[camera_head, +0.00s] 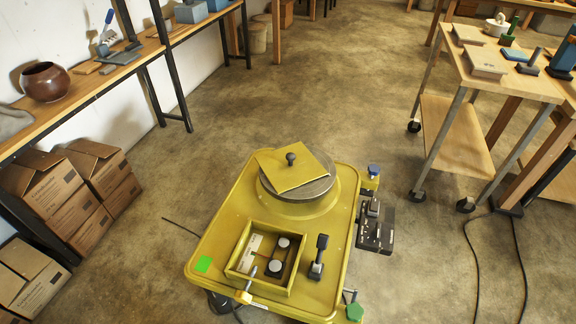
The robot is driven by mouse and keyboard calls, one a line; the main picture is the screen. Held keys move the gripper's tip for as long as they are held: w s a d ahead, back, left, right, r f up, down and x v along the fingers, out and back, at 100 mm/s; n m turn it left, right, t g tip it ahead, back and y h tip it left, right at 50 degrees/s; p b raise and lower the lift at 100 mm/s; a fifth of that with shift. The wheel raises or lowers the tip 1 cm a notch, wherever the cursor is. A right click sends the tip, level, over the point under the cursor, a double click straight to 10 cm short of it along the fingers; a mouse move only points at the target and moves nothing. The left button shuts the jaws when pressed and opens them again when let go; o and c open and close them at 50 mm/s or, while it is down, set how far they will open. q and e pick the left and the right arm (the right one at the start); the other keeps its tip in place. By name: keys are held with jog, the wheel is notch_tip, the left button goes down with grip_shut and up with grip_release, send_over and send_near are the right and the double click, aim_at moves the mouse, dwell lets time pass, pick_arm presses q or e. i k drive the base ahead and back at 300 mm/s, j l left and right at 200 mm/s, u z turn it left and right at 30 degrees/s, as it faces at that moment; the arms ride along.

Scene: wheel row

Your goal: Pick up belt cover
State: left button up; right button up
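A flat yellow square plate with a dark round knob, which looks like the belt cover (290,171), lies on the grey round wheel head (312,194) of a yellow pottery wheel (224,236). The plate sits askew and its corner overhangs the wheel head at the left. In front of it is an open yellow box-like compartment (241,262) with two round pulleys (279,255) inside. Neither of my grippers shows in the head view.
A black-handled lever (318,257) stands right of the compartment. A dark pedal-like unit (375,228) is at the wheel's right side. Cardboard boxes (60,192) and a shelf (90,85) line the left; a wheeled cart (455,137) stands right. The floor behind the wheel is clear.

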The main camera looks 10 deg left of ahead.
aim_at(287, 168)
jog(key=j+z, duration=0.45)
jog(key=j, duration=0.4)
jog(key=j+z, duration=0.5)
jog(key=j, duration=0.3)
jog(key=j+z, duration=0.3)
jog(key=j, duration=0.15)
jog(key=k+j+z, duration=0.1)
jog(key=j+z, duration=0.2)
jog(key=j, duration=0.15)
jog(key=k+j+z, duration=0.1)
jog(key=j+z, duration=0.2)
jog(key=j, duration=0.15)
jog(key=k+j+z, duration=0.25)
jog(key=j, duration=0.15)
jog(key=j+z, duration=0.6)
jog(key=j, duration=0.25)
jog(key=j+z, duration=0.3)
jog(key=j, duration=0.3)
jog(key=j+z, duration=0.35)
jog(key=j, duration=0.2)
jog(key=k+j+z, duration=0.15)
jog(key=j+z, duration=0.15)
jog(key=j, duration=0.25)
